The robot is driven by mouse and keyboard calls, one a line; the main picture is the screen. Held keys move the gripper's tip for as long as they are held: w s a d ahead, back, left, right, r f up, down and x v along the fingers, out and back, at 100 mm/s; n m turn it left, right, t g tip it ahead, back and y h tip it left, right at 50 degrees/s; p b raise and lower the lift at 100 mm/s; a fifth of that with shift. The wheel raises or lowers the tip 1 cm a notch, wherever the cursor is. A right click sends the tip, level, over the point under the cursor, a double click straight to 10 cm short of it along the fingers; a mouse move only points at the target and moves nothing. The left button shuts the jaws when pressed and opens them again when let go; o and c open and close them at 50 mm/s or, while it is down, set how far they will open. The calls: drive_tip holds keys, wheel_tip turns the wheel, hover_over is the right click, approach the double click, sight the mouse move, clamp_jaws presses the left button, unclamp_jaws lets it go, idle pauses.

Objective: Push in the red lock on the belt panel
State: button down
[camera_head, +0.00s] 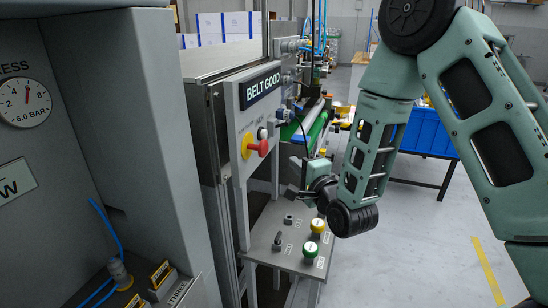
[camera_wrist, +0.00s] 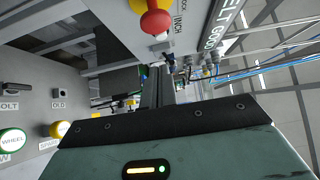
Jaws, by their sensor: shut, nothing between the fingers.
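The red lock (camera_head: 261,147) is a red knob standing out from a yellow backing (camera_head: 247,145) on the front of the grey belt panel (camera_head: 236,119), below the "BELT GOOD" display. My gripper (camera_head: 294,191) is shut and empty. It is to the right of the red lock and lower in the head view, apart from it.
Below stands a grey console with a green button (camera_head: 310,249), a yellow button (camera_head: 318,226) and a small black switch (camera_head: 278,238). A small white-and-dark knob (camera_head: 262,133) sits close beside the red lock. A blue crate (camera_head: 428,140) stands behind my arm.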

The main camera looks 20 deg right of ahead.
sight(265, 151)
drive_tip(key=w+a+p, duration=0.1)
drive_tip(key=w, duration=0.1)
drive_tip(key=w+a+p, duration=0.1)
drive_tip(key=w, duration=0.1)
drive_tip(key=w+a+p, duration=0.1)
drive_tip(key=w+a, duration=0.1)
drive_tip(key=w, duration=0.1)
idle(0.3)
drive_tip(key=shift+w+a+f+b, duration=0.15)
drive_tip(key=shift+w+a+b, duration=0.25)
drive_tip(key=shift+b, duration=0.2)
drive_tip(key=shift+w+a+b, duration=0.15)
drive_tip(key=shift+a+b, duration=0.15)
drive_tip(key=shift+a, duration=0.1)
drive_tip(key=shift+a+r, duration=0.1)
drive_tip(key=shift+r, duration=0.15)
